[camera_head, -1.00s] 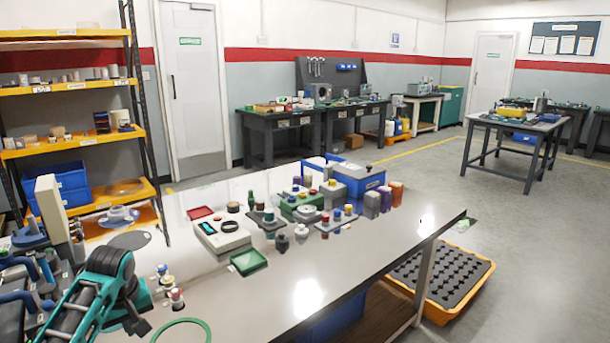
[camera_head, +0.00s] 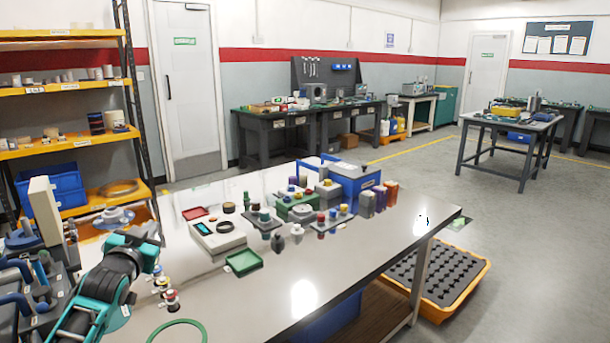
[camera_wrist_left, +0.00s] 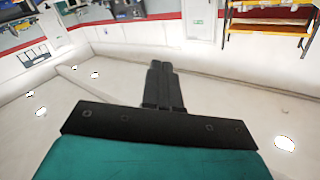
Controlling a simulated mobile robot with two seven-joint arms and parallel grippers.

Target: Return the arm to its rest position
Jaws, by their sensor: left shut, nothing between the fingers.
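My left arm (camera_head: 100,290), teal and black, comes in at the lower left of the head view, over the left end of the bench. Its wrist end (camera_head: 148,236) points up and to the right, above the bench top. In the left wrist view, the two dark fingers of my left gripper (camera_wrist_left: 161,66) lie together, shut and empty. My right gripper is in neither view.
The bench (camera_head: 245,300) holds small colored fittings, a white meter (camera_head: 218,237), a green tray (camera_head: 244,262) and a green ring (camera_head: 178,332). Blue-grey fixtures (camera_head: 30,275) stand close left of the arm. A yellow shelf (camera_head: 65,86) stands behind. The bench's front middle is clear.

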